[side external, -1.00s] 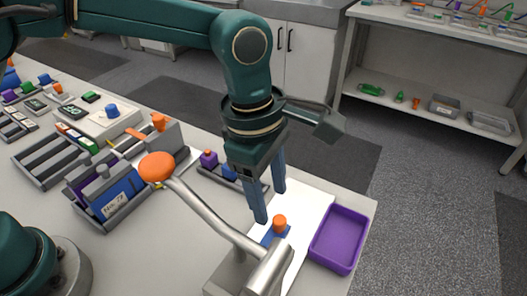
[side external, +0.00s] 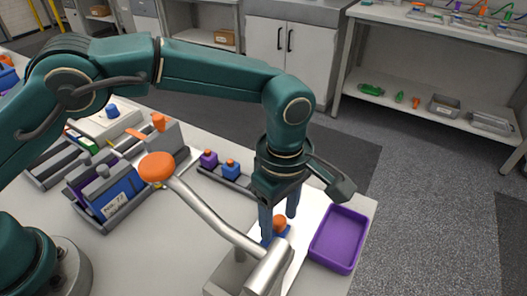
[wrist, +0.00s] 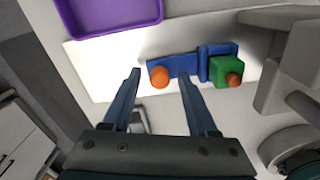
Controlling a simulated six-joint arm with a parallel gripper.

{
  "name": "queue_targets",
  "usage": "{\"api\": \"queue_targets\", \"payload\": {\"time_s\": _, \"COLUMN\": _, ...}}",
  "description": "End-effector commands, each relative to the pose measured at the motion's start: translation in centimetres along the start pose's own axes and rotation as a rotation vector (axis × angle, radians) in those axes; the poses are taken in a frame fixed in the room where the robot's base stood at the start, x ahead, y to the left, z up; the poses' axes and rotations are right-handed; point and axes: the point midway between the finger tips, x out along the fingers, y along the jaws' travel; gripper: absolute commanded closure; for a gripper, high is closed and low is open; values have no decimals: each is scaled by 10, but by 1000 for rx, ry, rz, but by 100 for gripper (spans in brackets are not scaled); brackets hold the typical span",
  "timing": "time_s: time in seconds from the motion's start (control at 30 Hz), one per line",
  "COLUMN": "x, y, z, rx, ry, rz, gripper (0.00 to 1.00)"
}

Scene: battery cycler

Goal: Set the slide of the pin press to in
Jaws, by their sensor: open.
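The pin press has a white base plate (side external: 307,213), a grey metal body (wrist: 286,75) and a long silver lever (side external: 215,220) with an orange end (side external: 156,167). Its blue slide (wrist: 186,66) carries an orange knob (wrist: 158,77); the knob also shows in the side view (side external: 281,222). A green block with an orange pin (wrist: 226,72) sits at the slide's press-side end. My gripper (side external: 279,229) is open and points down over the knob. In the wrist view the knob appears between the fingertips (wrist: 159,77). I cannot tell whether they touch it.
A purple tray (side external: 339,238) stands right of the press, by the table edge. A dark rack with purple and blue pieces (side external: 225,175) is behind the lever. Grey holders with a blue block (side external: 122,193) stand at left. The lever stands close to my gripper.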

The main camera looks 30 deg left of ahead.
Motion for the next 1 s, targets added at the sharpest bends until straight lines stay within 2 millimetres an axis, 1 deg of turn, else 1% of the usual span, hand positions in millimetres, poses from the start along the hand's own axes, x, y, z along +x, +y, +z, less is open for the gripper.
{"api": "queue_targets", "payload": {"time_s": 0.17, "x": 0, "y": 0, "z": 0, "rx": -1, "ry": 0, "rz": 0, "gripper": 41}}
{"api": "queue_targets", "payload": {"time_s": 0.2, "x": 0, "y": 0, "z": 0, "rx": -1, "ry": 0, "rz": 0, "gripper": 45}}
{"api": "queue_targets", "payload": {"time_s": 0.27, "x": 0, "y": 0, "z": 0, "rx": -1, "ry": 0, "rz": 0, "gripper": 68}}
{"api": "queue_targets", "payload": {"time_s": 0.3, "x": 0, "y": 0, "z": 0, "rx": -1, "ry": 0, "rz": 0, "gripper": 83}}
{"api": "queue_targets", "payload": {"time_s": 0.33, "x": 0, "y": 0, "z": 0, "rx": -1, "ry": 0, "rz": 0, "gripper": 95}}
{"api": "queue_targets", "payload": {"time_s": 0.37, "x": 0, "y": 0, "z": 0, "rx": -1, "ry": 0, "rz": 0, "gripper": 100}}
{"api": "queue_targets", "payload": {"time_s": 1.0, "x": -1, "y": 0, "z": 0, "rx": -1, "ry": -1, "rz": 1, "gripper": 100}}
